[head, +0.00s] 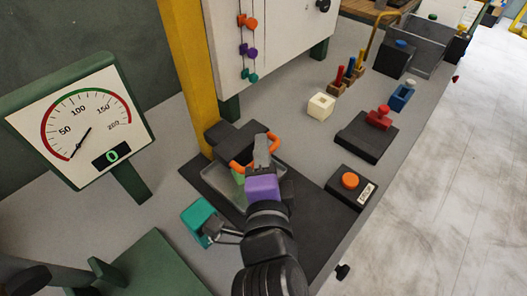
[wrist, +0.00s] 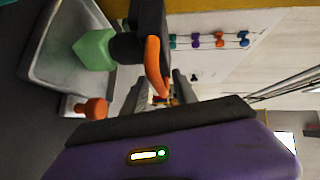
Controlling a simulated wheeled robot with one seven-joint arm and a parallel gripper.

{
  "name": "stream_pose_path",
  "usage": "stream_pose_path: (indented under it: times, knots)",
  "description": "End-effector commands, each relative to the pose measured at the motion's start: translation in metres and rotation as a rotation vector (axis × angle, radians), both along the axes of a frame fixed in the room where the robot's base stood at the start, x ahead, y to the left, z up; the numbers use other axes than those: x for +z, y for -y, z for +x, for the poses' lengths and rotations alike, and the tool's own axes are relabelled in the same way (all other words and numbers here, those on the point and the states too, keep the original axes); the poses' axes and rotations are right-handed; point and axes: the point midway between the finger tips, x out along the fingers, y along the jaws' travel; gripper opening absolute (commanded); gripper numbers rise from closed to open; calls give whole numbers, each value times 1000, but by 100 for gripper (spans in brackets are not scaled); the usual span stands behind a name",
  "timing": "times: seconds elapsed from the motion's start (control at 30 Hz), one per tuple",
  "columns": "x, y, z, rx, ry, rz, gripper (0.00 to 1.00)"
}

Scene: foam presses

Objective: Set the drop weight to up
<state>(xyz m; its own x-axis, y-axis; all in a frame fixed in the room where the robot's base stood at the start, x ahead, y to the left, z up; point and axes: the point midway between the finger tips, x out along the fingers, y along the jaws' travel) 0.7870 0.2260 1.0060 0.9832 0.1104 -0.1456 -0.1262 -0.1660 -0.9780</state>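The drop weight (head: 237,139) is a dark block with orange handles (head: 240,167) beside the yellow post. It sits low, over a clear-walled tray (head: 212,182). The wrist view, turned sideways, shows the weight (wrist: 127,45) against a green foam block (wrist: 95,49); they appear to touch. My gripper (head: 263,142), with its purple body, is at the weight's front, beside the orange handles. In the wrist view my gripper's grey fingers (wrist: 160,90) are apart, with part of the orange handle (wrist: 155,67) close to the gap. Whether they touch it is hidden.
A gauge (head: 90,120) stands left, its digital display at 0. A teal block (head: 200,220) is left of my arm. A black box with an orange button (head: 350,181) is right. A red-handled device (head: 379,117) and a cream block (head: 320,106) stand farther back.

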Motion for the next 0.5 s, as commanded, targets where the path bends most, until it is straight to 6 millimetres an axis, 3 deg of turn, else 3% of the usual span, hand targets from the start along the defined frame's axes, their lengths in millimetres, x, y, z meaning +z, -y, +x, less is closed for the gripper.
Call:
stream_pose_path:
  times: [0.1, 0.27, 0.5]
  knots:
    - [0, 0, 0, 0, 0, 0, 32]
    - [-1, 0, -1, 0, -1, 0, 1]
    - [-4, 0, -1, -1, -8, -3, 0]
